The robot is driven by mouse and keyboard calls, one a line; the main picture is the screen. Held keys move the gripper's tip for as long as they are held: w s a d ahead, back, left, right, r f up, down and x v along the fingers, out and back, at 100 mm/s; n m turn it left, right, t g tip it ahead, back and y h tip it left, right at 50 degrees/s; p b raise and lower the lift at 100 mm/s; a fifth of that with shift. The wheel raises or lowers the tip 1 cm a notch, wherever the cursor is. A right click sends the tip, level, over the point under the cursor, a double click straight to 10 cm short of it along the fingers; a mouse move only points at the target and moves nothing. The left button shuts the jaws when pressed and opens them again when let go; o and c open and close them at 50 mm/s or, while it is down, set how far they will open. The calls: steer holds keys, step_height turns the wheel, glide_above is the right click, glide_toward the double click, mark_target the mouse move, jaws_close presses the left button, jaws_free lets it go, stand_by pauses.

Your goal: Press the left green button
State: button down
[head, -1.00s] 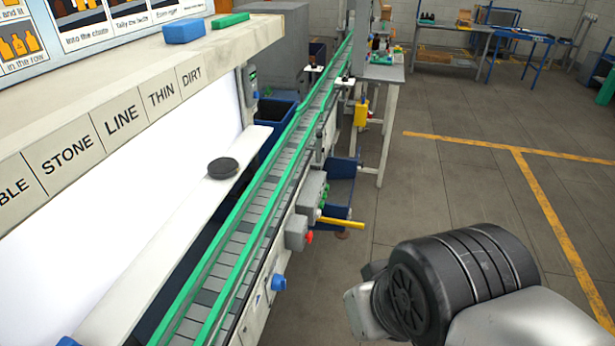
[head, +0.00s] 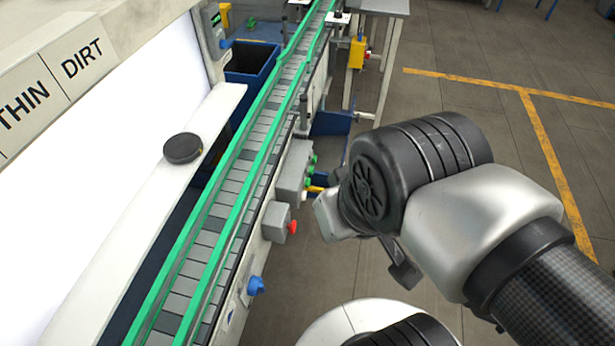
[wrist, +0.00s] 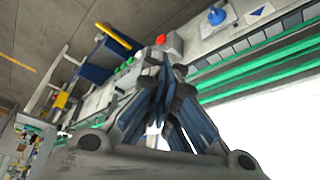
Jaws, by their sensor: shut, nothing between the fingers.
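A grey control box (head: 294,170) is fixed to the side of the conveyor. Two green buttons show on its outer face, one nearer (head: 309,182) and one farther (head: 314,160). In the wrist view the green buttons (wrist: 130,61) appear just left of the fingertips. I cannot tell for sure which one is the left one. My gripper (wrist: 163,68) is shut and empty, its blue-grey fingers pointing toward the conveyor side. It looks close to the box, but I see no contact. In the head view my wrist hides most of the gripper.
A smaller grey box with a red button (head: 293,226) and a blue knob (head: 256,285) sit nearer along the conveyor (head: 205,240). A yellow box (head: 357,52) hangs farther back. A dark round disc (head: 183,148) lies on the white ledge. The floor right is clear.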

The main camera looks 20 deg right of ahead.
steer(key=w+a+f+m+g+y+b, duration=0.2)
steer(key=w+a+f+y+b, duration=0.1)
steer(key=w+f+y, duration=0.3)
steer(key=m+t+y+b, duration=0.1)
steer(key=m+t+b, duration=0.2)
steer(key=m+t, duration=0.25)
glide_toward(307, 183)
steer(key=s+a+r, duration=0.2)
steer(key=a+r, duration=0.2)
steer(key=w+d+f+m+t+h+b, duration=0.1)
steer(key=d+f+m, duration=0.4)
steer(key=d+f, duration=0.5)
steer(key=shift+w+d+t+h, duration=0.2)
steer(key=shift+d+t+h, duration=0.45)
steer(key=shift+t+h, duration=0.25)
steer(key=w+a+b, duration=0.1)
steer(key=w+a, duration=0.4)
steer(key=a, duration=0.2)
steer(key=shift+a, duration=0.2)
